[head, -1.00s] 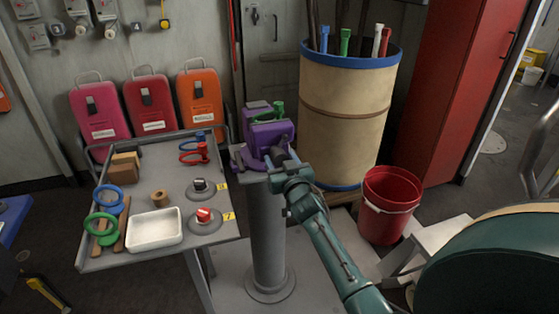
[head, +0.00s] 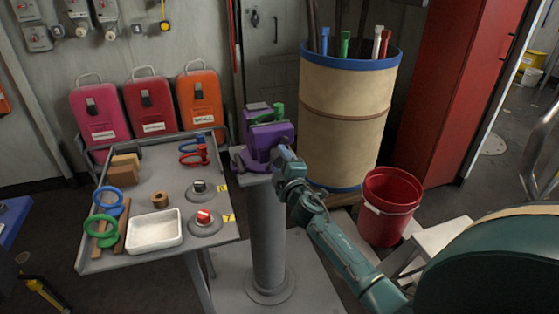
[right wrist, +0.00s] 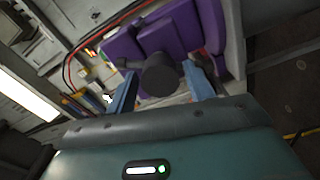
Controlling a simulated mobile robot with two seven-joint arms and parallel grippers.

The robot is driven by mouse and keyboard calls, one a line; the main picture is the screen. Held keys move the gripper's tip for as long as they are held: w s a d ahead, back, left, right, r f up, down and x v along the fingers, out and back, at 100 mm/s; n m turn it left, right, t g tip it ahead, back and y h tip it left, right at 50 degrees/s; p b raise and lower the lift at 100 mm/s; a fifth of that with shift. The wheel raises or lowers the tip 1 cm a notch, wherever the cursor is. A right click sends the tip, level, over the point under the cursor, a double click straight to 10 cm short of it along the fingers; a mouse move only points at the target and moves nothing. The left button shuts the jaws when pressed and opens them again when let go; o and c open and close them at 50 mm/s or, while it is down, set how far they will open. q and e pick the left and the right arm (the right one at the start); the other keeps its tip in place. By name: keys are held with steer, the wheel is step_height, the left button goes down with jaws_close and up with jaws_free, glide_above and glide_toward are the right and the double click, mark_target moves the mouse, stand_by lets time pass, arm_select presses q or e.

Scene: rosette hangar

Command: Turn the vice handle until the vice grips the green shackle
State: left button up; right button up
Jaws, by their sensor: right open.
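The purple vice (head: 268,138) stands on a grey pedestal (head: 268,225) beside the table. The green shackle (head: 277,113) shows at the top of the vice, by its jaws; whether it is gripped I cannot tell. My right gripper (head: 283,156) is at the near face of the vice. In the right wrist view, its two blue fingers are apart, on either side of the dark round hub of the vice handle (right wrist: 160,75). Whether they touch it is unclear. The handle is largely hidden by my gripper in the head view. My left gripper is out of view.
A grey table (head: 175,185) at left carries a white tray (head: 155,230), red, blue and green shackles or rings, and wooden blocks. A tan drum (head: 348,120) stands behind the vice. A red bucket (head: 390,205) stands to the right.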

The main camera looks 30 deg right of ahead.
steer(key=n, duration=0.2)
steer(key=shift+n, duration=0.3)
steer(key=n+p, duration=0.1)
steer(key=n, duration=0.2)
steer(key=shift+r+n, duration=0.15)
steer(key=shift+n, duration=0.15)
steer(key=n+p, duration=0.1)
steer(key=n, duration=0.5)
steer(key=shift+p, duration=0.35)
steer(key=n+p, duration=0.1)
steer(key=n, duration=0.3)
steer(key=shift+r+p, duration=0.1)
steer(key=shift+p, duration=0.2)
steer(key=n+p, duration=0.1)
steer(key=n, duration=0.2)
steer(key=shift+f, duration=0.2)
steer(key=n+p, duration=0.2)
steer(key=n, duration=0.1)
steer(key=n+p, duration=0.1)
steer(key=n, duration=0.1)
steer(key=shift+r, duration=0.25)
steer(key=n, duration=0.2)
steer(key=shift+f+n, duration=0.3)
steer(key=shift+n, duration=0.1)
steer(key=n, duration=1.7)
steer(key=shift+c, duration=0.5)
